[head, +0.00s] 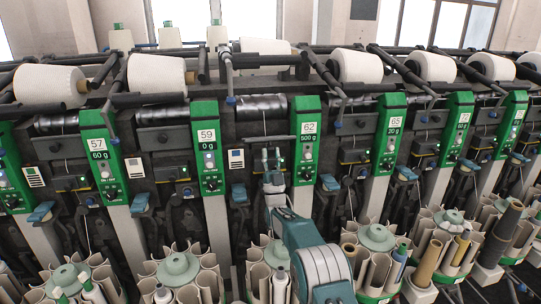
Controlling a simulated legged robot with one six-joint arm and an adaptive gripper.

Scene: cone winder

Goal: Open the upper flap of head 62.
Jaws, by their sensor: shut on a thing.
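Head 62 has a green control panel (307,140) with a white "62" label, right of the picture's middle. Its upper flap (257,141) is a dark, thin-edged part just left of that panel, below the shiny drum. My gripper (271,156) reaches up from below, with its fingertips at the flap's lower edge, shut on it. The contact is small, and my gripper hides part of the flap and the parts below it. How far the flap is tilted is hard to tell.
Panels of head 59 (208,148) and head 65 (388,134) stand on either side. White yarn cones (264,47) lie above on the machine. Round magazines (178,270) with upright tubes stand in front, near my arm. Dark levers and thin rods crowd the machine face.

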